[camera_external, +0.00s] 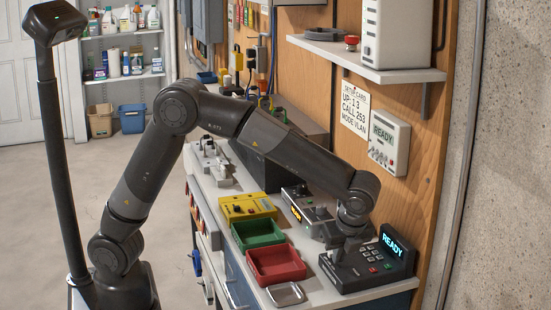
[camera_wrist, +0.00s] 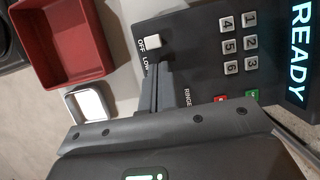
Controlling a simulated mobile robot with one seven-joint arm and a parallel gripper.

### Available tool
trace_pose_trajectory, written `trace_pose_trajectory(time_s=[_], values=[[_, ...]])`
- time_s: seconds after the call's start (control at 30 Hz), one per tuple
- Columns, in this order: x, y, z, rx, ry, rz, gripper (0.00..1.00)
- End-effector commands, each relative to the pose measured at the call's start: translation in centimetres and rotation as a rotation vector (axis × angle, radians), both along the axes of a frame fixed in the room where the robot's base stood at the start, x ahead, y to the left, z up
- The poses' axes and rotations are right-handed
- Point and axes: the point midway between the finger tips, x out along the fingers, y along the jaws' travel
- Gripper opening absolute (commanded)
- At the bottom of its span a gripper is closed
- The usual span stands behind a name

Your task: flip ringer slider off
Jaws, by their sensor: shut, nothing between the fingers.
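The dark desk phone (camera_external: 368,264) sits on the right end of the bench with its screen reading READY. In the wrist view, the phone (camera_wrist: 200,45) shows the white ringer slider knob (camera_wrist: 153,42) beside the OFF label, with the LOW label below it. My gripper (camera_wrist: 158,66) is shut and empty, with its fingertips just below the knob in the picture. I cannot tell whether they touch it. The fingers hide the track below the knob and part of the labels. In the external view, my gripper (camera_external: 338,252) reaches down over the phone's left side.
A red tray (camera_external: 276,264), a green tray (camera_external: 257,234) and a small metal dish (camera_external: 286,294) lie left of the phone. Number keys (camera_wrist: 240,43) and red and green keys sit right of my fingers. A wall panel (camera_external: 389,143) and a shelf (camera_external: 365,60) are behind the phone.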

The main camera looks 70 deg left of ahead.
Motion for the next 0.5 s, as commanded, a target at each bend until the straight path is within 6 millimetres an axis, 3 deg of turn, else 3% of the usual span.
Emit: trace_pose_trajectory(time_s=[0.1, 0.3, 0.5], values=[[0.0, -2.8, -0.1, -0.003, 0.001, -0.007, 0.00], [0.0, -4.4, 4.6, -0.006, -0.004, -0.005, 0.00], [0.0, -5.7, 7.8, -0.005, -0.002, -0.005, 0.00]])
